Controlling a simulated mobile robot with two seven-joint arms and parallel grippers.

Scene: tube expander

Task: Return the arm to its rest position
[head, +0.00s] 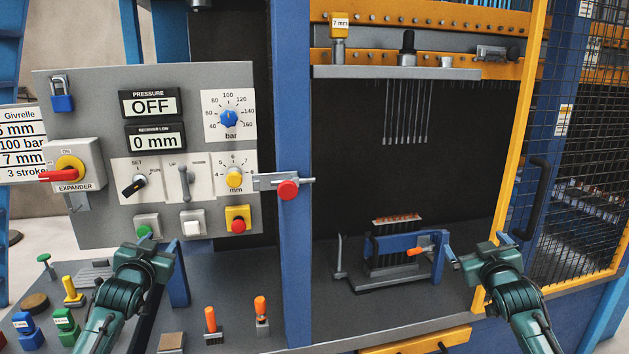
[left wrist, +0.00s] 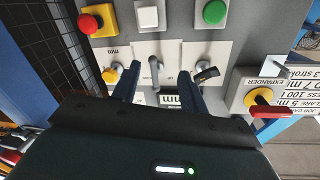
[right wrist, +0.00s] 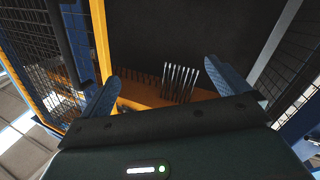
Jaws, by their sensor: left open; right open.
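My left gripper (head: 156,246) is in front of the lower part of the grey control panel (head: 90,110), close to the green button (head: 143,232). In the left wrist view its two fingers (left wrist: 158,88) are apart with nothing between them, and panel switches show beyond. My right gripper (head: 477,254) is at the right side of the machine opening, in front of the yellow frame post. In the right wrist view its fingers (right wrist: 165,75) are wide apart and empty, with thin rods (right wrist: 180,82) beyond them.
A blue clamp fixture (head: 395,245) with an orange-tipped lever sits inside the opening. Small coloured tools (head: 72,292) and orange-handled pins (head: 211,320) stand on the bench near my left arm. A mesh door (head: 580,150) stands at right. A red-knobbed latch (head: 288,190) is on the blue post.

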